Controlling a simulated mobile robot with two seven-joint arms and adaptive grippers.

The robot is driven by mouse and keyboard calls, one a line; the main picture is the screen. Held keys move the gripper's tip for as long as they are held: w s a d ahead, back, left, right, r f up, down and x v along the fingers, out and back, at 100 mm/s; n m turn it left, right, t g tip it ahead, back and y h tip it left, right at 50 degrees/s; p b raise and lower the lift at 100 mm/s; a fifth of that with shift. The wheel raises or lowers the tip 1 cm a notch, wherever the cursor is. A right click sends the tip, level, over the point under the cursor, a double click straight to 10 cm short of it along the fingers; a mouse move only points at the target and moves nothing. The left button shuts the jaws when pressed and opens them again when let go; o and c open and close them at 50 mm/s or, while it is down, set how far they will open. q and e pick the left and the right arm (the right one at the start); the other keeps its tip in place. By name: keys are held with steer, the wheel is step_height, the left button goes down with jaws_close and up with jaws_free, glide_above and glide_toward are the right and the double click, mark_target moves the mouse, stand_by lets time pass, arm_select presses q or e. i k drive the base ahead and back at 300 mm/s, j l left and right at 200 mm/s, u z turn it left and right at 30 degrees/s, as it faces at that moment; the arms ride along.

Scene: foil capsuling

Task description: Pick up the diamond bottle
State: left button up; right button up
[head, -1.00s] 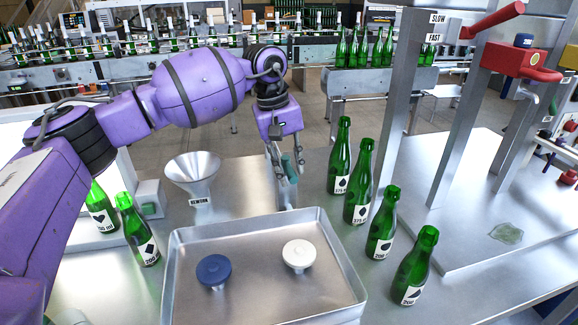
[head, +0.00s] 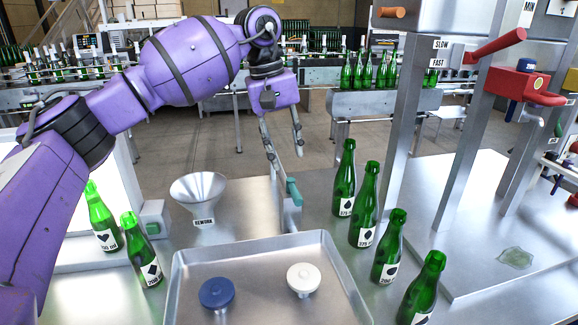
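The diamond bottle (head: 141,246), green with a dark diamond on its white label, stands upright at the lower left. A heart-labelled green bottle (head: 104,223) stands just behind and left of it. My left gripper (head: 286,152) hangs above the far side of the table, well to the right of the diamond bottle. Its fingers are apart with nothing between them. My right gripper is not in view.
A rework funnel (head: 198,192) stands between the diamond bottle and a stand with a teal handle (head: 293,191). A tray (head: 335,272) holds a blue stopper (head: 216,293) and a white stopper (head: 303,278). Several green bottles (head: 365,205) line its right side.

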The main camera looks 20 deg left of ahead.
mark_target(143, 258)
steer(key=k, duration=1)
